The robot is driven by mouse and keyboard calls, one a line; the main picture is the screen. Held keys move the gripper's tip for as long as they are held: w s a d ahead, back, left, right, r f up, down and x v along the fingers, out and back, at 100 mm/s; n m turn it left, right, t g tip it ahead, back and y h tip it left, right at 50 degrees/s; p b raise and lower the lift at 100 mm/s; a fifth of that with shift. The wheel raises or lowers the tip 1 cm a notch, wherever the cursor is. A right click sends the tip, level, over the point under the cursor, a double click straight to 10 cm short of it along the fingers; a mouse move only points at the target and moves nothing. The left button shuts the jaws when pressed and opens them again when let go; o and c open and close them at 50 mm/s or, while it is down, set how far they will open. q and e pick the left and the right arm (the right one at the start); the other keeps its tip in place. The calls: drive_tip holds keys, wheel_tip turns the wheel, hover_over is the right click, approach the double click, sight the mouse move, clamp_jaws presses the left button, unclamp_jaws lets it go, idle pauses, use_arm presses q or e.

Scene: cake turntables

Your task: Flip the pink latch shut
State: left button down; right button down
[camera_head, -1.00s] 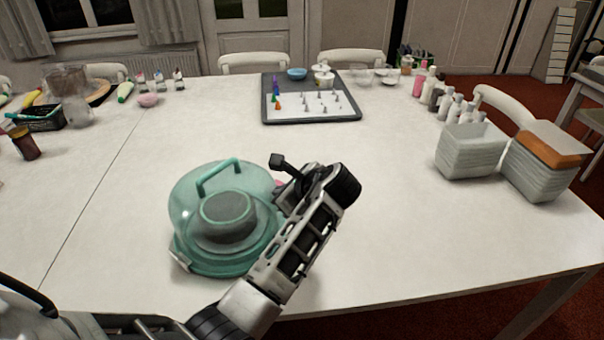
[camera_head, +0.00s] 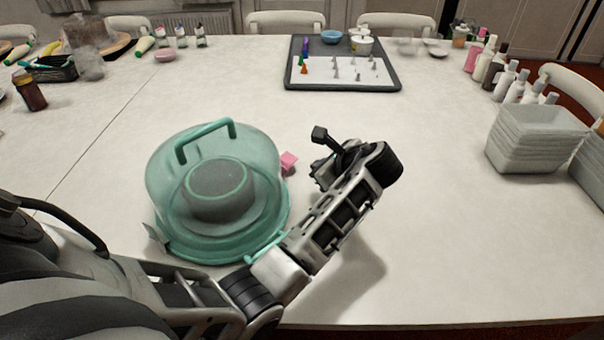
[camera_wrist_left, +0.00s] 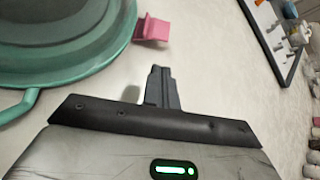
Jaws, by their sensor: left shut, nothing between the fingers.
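The cake carrier has a teal base (camera_head: 215,250), a clear dome (camera_head: 165,165) with a teal handle, and a dark grey round thing inside. The pink latch (camera_head: 289,160) juts outward from its right side, away from the dome. It also shows in the left wrist view (camera_wrist_left: 154,29) beside the teal rim. My left gripper (camera_head: 322,172) is to the right of the latch, apart from it. In the left wrist view its fingers (camera_wrist_left: 161,82) are together and empty, pointing toward the latch with a gap of bare table between. My right gripper is out of view.
A dark tray (camera_head: 392,80) with small cones stands at the back. Grey stacked containers (camera_head: 535,140) and several bottles stand at the right. A pale flap (camera_head: 155,238) sticks out at the carrier's front left. The table right of my gripper is clear.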

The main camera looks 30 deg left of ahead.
sight(301, 175)
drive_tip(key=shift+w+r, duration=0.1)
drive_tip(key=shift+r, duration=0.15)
use_arm(q)
drive_tip(key=b+x, duration=0.1)
drive_tip(key=x, duration=0.7)
drive_tip(key=shift+w+a+f, duration=0.15)
drive_tip(key=shift+a+f, duration=0.1)
drive_tip(key=shift+w+a+f, duration=0.2)
drive_tip(key=shift+a+f, duration=0.1)
drive_tip(key=shift+a, duration=0.15)
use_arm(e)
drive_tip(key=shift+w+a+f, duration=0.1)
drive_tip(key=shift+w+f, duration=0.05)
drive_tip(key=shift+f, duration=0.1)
